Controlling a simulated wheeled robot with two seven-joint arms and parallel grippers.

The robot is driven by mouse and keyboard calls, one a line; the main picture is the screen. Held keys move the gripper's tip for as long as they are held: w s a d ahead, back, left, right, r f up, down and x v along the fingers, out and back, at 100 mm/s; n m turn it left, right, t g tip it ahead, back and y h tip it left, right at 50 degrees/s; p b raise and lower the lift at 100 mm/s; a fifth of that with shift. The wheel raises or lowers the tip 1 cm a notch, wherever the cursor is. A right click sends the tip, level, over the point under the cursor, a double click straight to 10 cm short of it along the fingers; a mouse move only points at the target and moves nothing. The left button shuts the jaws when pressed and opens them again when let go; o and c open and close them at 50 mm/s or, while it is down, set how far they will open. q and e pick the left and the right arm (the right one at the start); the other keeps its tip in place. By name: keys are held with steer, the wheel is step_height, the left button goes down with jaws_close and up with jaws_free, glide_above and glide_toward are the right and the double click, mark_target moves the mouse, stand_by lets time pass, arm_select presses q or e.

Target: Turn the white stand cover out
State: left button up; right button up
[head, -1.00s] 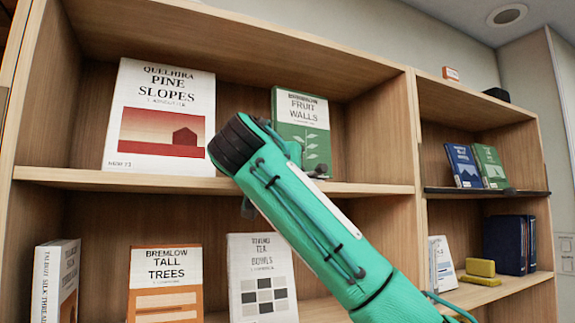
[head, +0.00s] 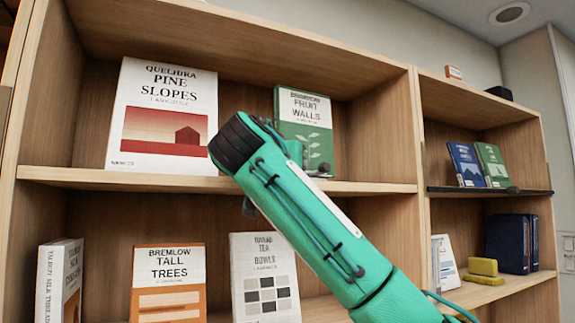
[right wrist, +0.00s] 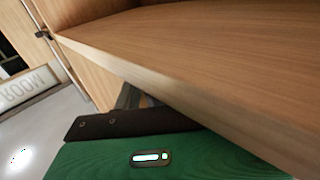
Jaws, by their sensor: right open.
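Several white covers are in the head view, and I cannot tell which the task names. A large white book, Pine Slopes (head: 165,95), stands cover out on the upper left shelf. A white book, Tea Bowls (head: 264,277), faces out below. A white book, Silk Threads (head: 59,282), stands angled at lower left, its spine side showing. My right arm (head: 300,215) crosses in front of the shelves, its dark end just right of Pine Slopes. My right gripper (right wrist: 130,97) shows only partly in the right wrist view, beneath a shelf board, holding nothing visible. My left gripper is out of view.
A green book, Fruit Walls (head: 305,125), stands partly behind my arm. An orange and white book, Tall Trees (head: 167,280), is below. The upper shelf board (head: 100,178) and middle upright (head: 420,180) are edges nearby. The right bay holds books and a yellow block (head: 482,267).

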steer(key=b+v, duration=0.5)
steer(key=v, duration=0.8)
steer(key=shift+s, duration=0.4)
steer(key=shift+a+f, duration=0.1)
steer(key=shift+a, duration=0.05)
